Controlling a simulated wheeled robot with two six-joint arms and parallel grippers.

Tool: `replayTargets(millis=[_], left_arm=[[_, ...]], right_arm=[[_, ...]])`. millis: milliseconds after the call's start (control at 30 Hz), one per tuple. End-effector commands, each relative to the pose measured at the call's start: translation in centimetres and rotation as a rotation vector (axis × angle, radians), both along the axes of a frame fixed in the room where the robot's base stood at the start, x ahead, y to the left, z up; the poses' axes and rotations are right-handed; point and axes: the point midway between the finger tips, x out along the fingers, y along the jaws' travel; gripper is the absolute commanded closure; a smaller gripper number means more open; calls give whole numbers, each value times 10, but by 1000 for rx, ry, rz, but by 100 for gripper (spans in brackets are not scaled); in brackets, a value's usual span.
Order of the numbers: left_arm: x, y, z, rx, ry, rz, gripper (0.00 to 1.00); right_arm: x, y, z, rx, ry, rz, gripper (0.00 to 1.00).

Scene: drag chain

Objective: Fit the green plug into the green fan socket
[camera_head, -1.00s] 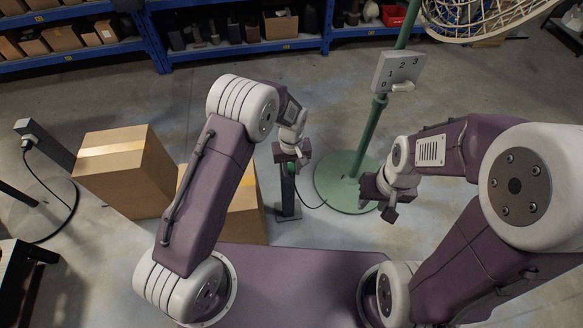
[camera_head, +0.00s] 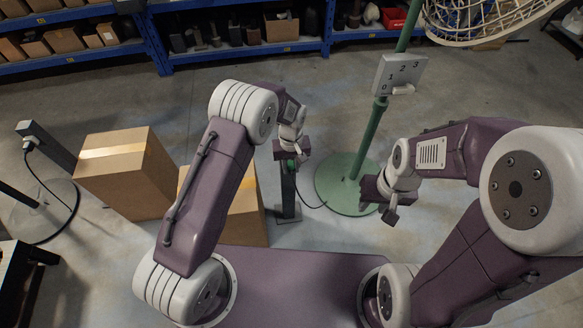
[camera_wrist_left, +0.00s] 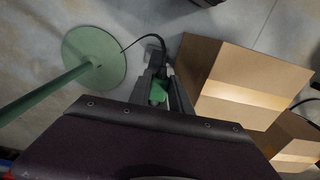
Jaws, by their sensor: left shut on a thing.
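My left gripper (camera_head: 291,160) is over the top of a dark upright post (camera_head: 288,192). It is shut on the green plug (camera_head: 291,164). In the left wrist view the green plug (camera_wrist_left: 158,92) sits between the two fingers (camera_wrist_left: 160,95), in line with the post. Whether the plug is seated in the post's socket is hidden by the fingers. The green fan stands beside it, with a green pole (camera_head: 366,140) and round base (camera_head: 335,190); a black cable runs from the base to the post. My right gripper (camera_head: 390,208) is near the fan base; its fingers are unclear.
Cardboard boxes (camera_head: 125,165) stand left of the post, one close beside it. Another post (camera_head: 45,143) with a white plug and cable is at the far left. Blue shelves (camera_head: 240,50) line the back. Open floor lies behind the post.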

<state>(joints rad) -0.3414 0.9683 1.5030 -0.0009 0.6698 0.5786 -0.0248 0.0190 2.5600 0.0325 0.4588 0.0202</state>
Motion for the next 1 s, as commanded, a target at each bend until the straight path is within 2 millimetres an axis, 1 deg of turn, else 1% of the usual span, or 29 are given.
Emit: replayTargets(millis=[533,567,600,633,900,967,1000], left_arm=[[12,3,0,0,-1,-1,100],[12,3,0,0,-1,-1,70],[12,3,0,0,-1,-1,59],[12,3,0,0,-1,-1,51],[11,3,0,0,0,-1,50],[11,3,2,-1,-1,-1,50],[12,3,7,-1,-2,-1,50]], right_arm=[[0,0,1,0,0,0,64],[0,0,1,0,0,0,64],[0,0,1,0,0,0,64],[0,0,1,0,0,0,64],[0,0,1,0,0,0,64],[0,0,2,0,0,0,64],[0,0,3,0,0,0,64]])
